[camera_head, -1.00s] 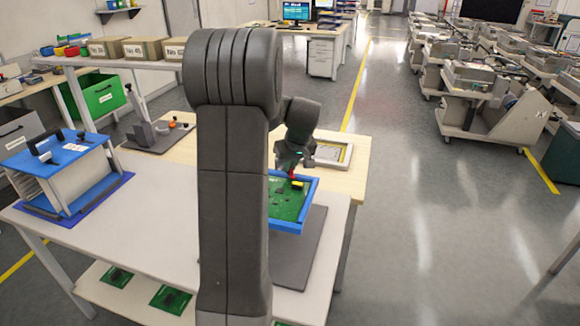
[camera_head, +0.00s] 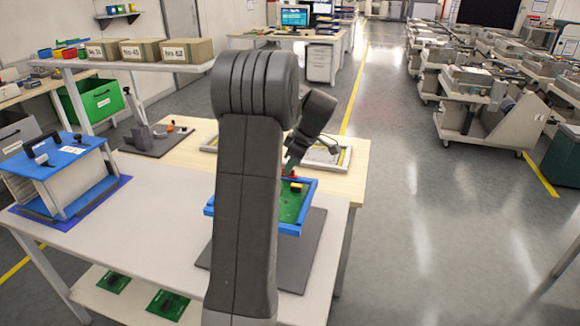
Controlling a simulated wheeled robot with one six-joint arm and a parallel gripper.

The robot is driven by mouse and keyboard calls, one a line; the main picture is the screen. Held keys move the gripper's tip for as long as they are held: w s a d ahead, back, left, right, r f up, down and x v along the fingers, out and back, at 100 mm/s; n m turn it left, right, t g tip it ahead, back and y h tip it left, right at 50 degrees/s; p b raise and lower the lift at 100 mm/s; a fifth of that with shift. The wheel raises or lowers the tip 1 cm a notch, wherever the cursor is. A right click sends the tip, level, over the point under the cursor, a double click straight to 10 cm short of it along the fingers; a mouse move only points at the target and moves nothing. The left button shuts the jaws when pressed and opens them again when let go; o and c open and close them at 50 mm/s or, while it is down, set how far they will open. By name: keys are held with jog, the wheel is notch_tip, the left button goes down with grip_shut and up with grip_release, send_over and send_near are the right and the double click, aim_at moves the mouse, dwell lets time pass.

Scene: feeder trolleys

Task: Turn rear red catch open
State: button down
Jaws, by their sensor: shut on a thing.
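A blue frame (camera_head: 311,197) holding a green circuit board (camera_head: 291,207) lies on a dark grey mat (camera_head: 305,248) on the table. My arm covers much of its left part. The red catch (camera_head: 290,174) is a small red spot at the frame's rear edge, partly hidden by my gripper. My gripper (camera_head: 290,170) points down there and is shut on the red catch, though the fingertips are tiny in this view. A small yellow part (camera_head: 296,187) sits just in front of the catch. How far the catch is turned cannot be made out.
A blue-topped rack (camera_head: 66,157) stands on the left of the white table (camera_head: 150,215). Behind the frame lie grey trays (camera_head: 325,158) on a wooden table. A black-based fixture (camera_head: 155,140) stands back left.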

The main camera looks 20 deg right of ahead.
jog(key=shift+n, duration=0.4)
jog(key=c, duration=1.5)
grip_release()
jog(key=shift+c, duration=0.2)
jog(key=v, duration=1.3)
jog(key=shift+d+r, duration=0.2)
jog(key=shift+r, duration=0.2)
jog(key=x, duration=1.4)
jog(key=shift+s, duration=0.15)
